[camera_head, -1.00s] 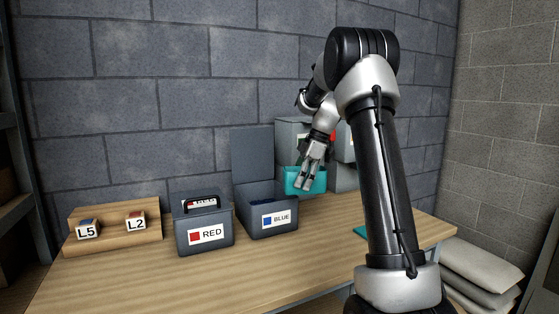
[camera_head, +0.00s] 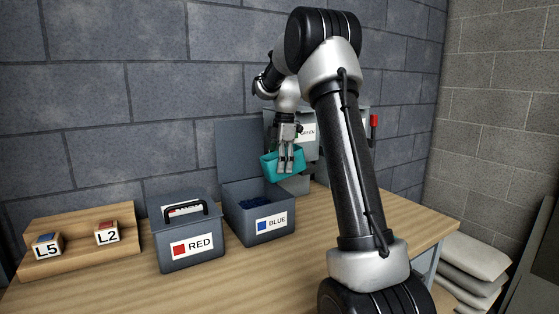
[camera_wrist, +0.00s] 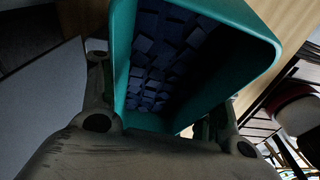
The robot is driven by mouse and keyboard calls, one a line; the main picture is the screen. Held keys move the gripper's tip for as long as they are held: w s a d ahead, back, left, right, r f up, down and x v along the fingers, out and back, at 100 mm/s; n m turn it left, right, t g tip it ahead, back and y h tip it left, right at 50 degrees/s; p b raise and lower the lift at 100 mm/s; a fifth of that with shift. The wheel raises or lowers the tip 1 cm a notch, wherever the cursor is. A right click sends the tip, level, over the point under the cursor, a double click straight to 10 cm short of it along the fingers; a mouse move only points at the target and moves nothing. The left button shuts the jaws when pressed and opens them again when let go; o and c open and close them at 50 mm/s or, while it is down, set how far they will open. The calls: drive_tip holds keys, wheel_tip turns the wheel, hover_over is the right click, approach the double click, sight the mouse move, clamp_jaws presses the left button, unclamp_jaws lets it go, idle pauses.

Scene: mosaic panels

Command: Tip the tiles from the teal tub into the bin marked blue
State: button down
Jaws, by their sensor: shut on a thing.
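My gripper (camera_head: 286,168) is shut on the teal tub (camera_head: 272,168) and holds it in the air, just above and behind the right side of the blue bin. The tub leans a little, its left side lower. In the wrist view, the tub (camera_wrist: 122,60) lies between my fingers and many dark blue tiles (camera_wrist: 160,55) are still inside it. The bin marked BLUE (camera_head: 262,238) stands on the table with its lid (camera_head: 241,150) raised. Some blue (camera_head: 257,203) shows inside it, too small to tell as single tiles.
A closed bin marked RED (camera_head: 190,255) with a black handle stands left of the blue bin. A wooden block holder (camera_head: 75,245) with L5 and L2 blocks is at far left. The table front (camera_head: 270,285) is clear.

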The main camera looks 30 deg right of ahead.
sight(260, 160)
drive_tip(key=shift+a+f+h, duration=0.1)
drive_tip(key=shift+f+h, duration=0.45)
drive_tip(key=shift+h, duration=0.25)
drive_tip(key=h, duration=0.1)
drive_tip(key=a+f+h, duration=0.1)
drive_tip(key=h, duration=0.1)
drive_tip(key=shift+a+g+h, duration=0.1)
drive_tip(key=shift+g+h, duration=0.2)
drive_tip(key=shift+g, duration=0.1)
drive_tip(key=shift+a+r+h, duration=0.1)
drive_tip(key=shift+a+h, duration=0.05)
drive_tip(key=shift+h, duration=0.45)
drive_tip(key=h, duration=0.1)
drive_tip(key=a+h, duration=0.1)
drive_tip(key=shift+w+a+r+h, duration=0.1)
drive_tip(key=shift+w+r+h, duration=0.05)
drive_tip(key=shift+r+h, duration=0.25)
drive_tip(key=h, duration=0.1)
drive_tip(key=a+r+h, duration=0.1)
drive_tip(key=h, duration=0.1)
drive_tip(key=a+r+g+h, duration=0.1)
drive_tip(key=h, duration=0.1)
drive_tip(key=shift+w+a, duration=0.1)
drive_tip(key=shift+w, duration=0.05)
drive_tip(key=shift+w+a+r+h, duration=0.1)
drive_tip(key=shift+a+r+h, duration=0.25)
drive_tip(key=shift+h, duration=0.5)
drive_tip(key=shift+a+r+h, duration=0.15)
drive_tip(key=shift+a+h, duration=0.35)
drive_tip(key=shift+h, duration=0.35)
